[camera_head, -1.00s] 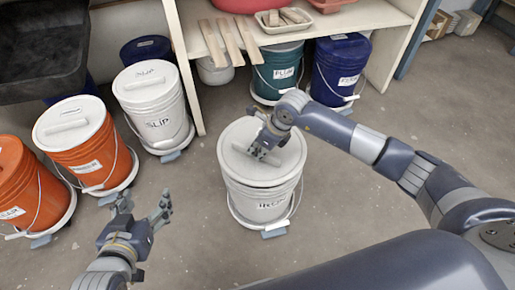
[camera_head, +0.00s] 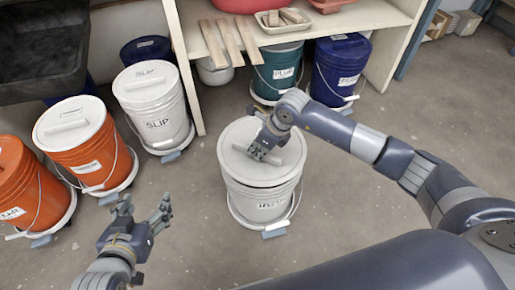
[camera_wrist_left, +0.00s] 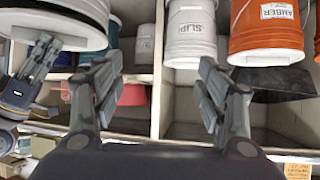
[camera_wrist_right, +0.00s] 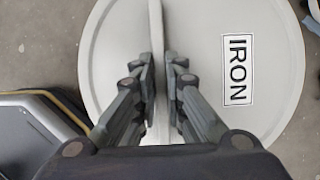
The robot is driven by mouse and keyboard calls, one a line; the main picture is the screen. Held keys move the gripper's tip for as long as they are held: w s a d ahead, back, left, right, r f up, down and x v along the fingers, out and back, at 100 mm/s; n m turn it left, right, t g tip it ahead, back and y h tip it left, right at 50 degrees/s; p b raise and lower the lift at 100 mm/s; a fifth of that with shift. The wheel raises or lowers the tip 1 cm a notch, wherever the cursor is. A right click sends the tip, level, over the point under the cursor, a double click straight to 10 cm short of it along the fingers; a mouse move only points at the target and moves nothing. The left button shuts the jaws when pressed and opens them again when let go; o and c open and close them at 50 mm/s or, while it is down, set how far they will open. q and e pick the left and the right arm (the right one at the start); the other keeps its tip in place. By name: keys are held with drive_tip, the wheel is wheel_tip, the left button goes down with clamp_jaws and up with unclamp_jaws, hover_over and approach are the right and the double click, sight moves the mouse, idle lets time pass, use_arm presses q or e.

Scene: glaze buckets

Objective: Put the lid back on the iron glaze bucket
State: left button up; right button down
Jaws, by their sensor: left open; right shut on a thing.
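The white iron glaze bucket (camera_head: 258,203) stands on the floor in the middle of the head view. Its white lid (camera_head: 240,133) lies over the mouth; I cannot tell whether the rim is fully seated. In the right wrist view the lid (camera_wrist_right: 210,55) shows an IRON label and a raised bar handle (camera_wrist_right: 157,35). My right gripper (camera_head: 261,155) is over the lid, shut on the handle, which runs between its fingers (camera_wrist_right: 163,90). My left gripper (camera_head: 144,203) is open and empty, left of the bucket and apart from it.
A white slip bucket (camera_head: 160,120) and orange buckets (camera_head: 88,150) stand at the left. Teal (camera_head: 280,73) and blue (camera_head: 338,72) buckets stand under the shelf (camera_head: 350,17) behind. The floor around the iron bucket is mostly clear.

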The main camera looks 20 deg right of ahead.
use_arm(q)
drive_tip(key=shift+r, duration=0.1)
idle(0.3)
drive_tip(key=shift+w+r, duration=0.15)
drive_tip(key=shift+w, duration=0.05)
drive_tip(key=shift+d+r+t, duration=0.1)
drive_tip(key=shift+d+t, duration=0.05)
drive_tip(key=shift+t, duration=0.15)
use_arm(e)
drive_tip(key=shift+f, duration=0.1)
use_arm(q)
drive_tip(key=shift+w+d+r, duration=0.1)
drive_tip(key=shift+w+r, duration=0.05)
drive_tip(key=shift+r, duration=0.05)
drive_tip(key=shift+w+d+r+t+h+b, duration=0.15)
drive_tip(key=shift+w+r+t+h+b, duration=0.15)
drive_tip(key=shift+w+r+t, duration=0.4)
use_arm(e)
drive_tip(key=shift+f, duration=0.25)
use_arm(q)
drive_tip(key=shift+w+d+r+t, duration=0.2)
drive_tip(key=shift+r+t, duration=0.1)
drive_tip(key=shift+r, duration=0.45)
use_arm(e)
drive_tip(key=shift+f, duration=0.3)
use_arm(q)
drive_tip(key=shift+w+r, duration=0.2)
drive_tip(key=shift+r, duration=0.15)
